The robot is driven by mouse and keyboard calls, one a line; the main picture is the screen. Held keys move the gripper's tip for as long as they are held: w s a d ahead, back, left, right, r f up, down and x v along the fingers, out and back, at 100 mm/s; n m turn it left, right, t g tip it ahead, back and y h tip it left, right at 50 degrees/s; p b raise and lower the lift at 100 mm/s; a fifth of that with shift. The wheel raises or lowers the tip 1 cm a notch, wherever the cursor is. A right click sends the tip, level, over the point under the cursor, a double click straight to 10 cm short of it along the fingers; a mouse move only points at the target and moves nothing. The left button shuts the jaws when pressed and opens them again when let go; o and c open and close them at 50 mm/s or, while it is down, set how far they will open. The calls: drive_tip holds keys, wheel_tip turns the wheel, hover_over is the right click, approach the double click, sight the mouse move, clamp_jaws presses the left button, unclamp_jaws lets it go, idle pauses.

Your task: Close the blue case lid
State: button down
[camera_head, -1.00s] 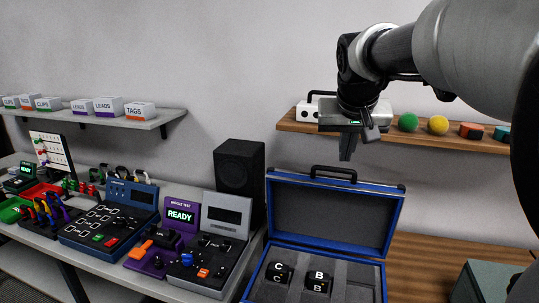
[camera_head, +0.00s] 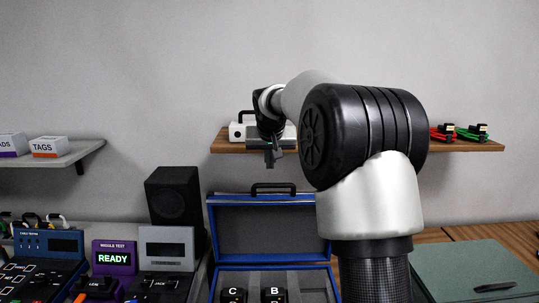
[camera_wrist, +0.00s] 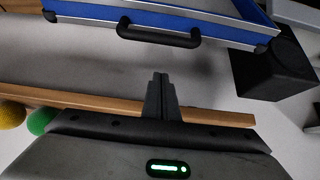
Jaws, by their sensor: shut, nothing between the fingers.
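The blue case (camera_head: 214,228) stands open on the table in the head view, its lid (camera_head: 262,200) raised upright with a dark lining and a black handle (camera_head: 273,188) on its top edge. Two black blocks marked C (camera_head: 233,295) and B (camera_head: 273,295) sit in its compartments. My gripper (camera_head: 272,160) is shut and empty, above and behind the raised lid, in front of the wall shelf. In the wrist view the shut fingers (camera_wrist: 161,80) point toward the lid's handle (camera_wrist: 158,36), apart from it. My arm hides the case's right side in the head view.
A wooden shelf (camera_head: 225,147) holding a white box (camera_head: 240,130) runs behind my gripper. A black speaker (camera_head: 173,205) stands left of the case. Test devices, one reading READY (camera_head: 113,258), fill the left.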

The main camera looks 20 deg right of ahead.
sight(270, 194)
drive_tip(key=f, duration=0.1)
drive_tip(key=s+f, duration=0.1)
drive_tip(key=f, duration=0.1)
drive_tip(key=shift+a+f, duration=0.2)
drive_tip(key=shift+s+a+f, duration=0.1)
drive_tip(key=shift+s+f, duration=0.1)
drive_tip(key=shift+s, duration=0.15)
drive_tip(key=shift+f, duration=0.1)
